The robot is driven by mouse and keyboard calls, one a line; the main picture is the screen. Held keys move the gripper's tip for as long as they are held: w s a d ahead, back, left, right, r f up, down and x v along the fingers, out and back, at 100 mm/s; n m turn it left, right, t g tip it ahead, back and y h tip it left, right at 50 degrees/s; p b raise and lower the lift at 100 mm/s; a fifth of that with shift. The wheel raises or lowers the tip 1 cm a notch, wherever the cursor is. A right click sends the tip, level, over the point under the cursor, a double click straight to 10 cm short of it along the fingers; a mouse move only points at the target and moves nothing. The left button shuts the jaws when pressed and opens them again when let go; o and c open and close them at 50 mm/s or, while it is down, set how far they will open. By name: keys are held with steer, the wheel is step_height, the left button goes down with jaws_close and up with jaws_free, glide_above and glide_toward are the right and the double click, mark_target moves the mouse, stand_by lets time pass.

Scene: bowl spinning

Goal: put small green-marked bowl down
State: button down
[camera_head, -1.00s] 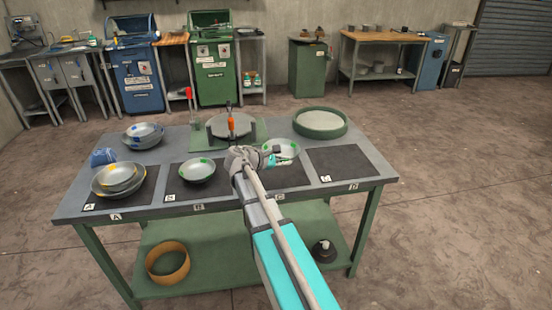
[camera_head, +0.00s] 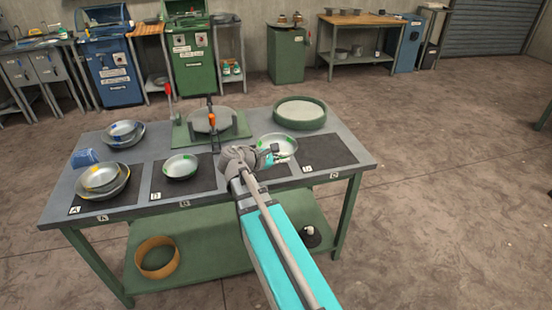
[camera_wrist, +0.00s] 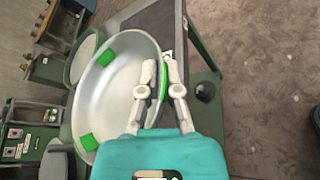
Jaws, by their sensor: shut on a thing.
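A grey metal bowl with green marks on its rim (camera_head: 277,145) is in my gripper (camera_head: 277,157), above the right half of the table. In the wrist view the bowl (camera_wrist: 118,95) is tilted, and my gripper (camera_wrist: 160,72) is shut on its rim at a green mark. Another green-marked bowl (camera_head: 181,167) sits on the second dark mat from the left (camera_head: 166,191). The rightmost mat (camera_head: 325,152) is bare. The mat under my gripper is partly hidden by my arm. I cannot tell the gap between the held bowl and the table.
Yellow-marked nested bowls (camera_head: 101,178) sit on the left mat. Stacked bowls (camera_head: 122,135) and a blue cloth (camera_head: 83,158) stand behind them. A round grey disc on a green base (camera_head: 212,121) is at the back. A round green-rimmed tray (camera_head: 300,112) stands at the back right.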

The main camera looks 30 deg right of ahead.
stand_by(0.4)
steer(key=r+p, duration=0.7)
steer(key=shift+s+r+p, duration=0.2)
steer(key=shift+r+p, duration=0.2)
steer(key=shift+s, duration=0.15)
stand_by(0.4)
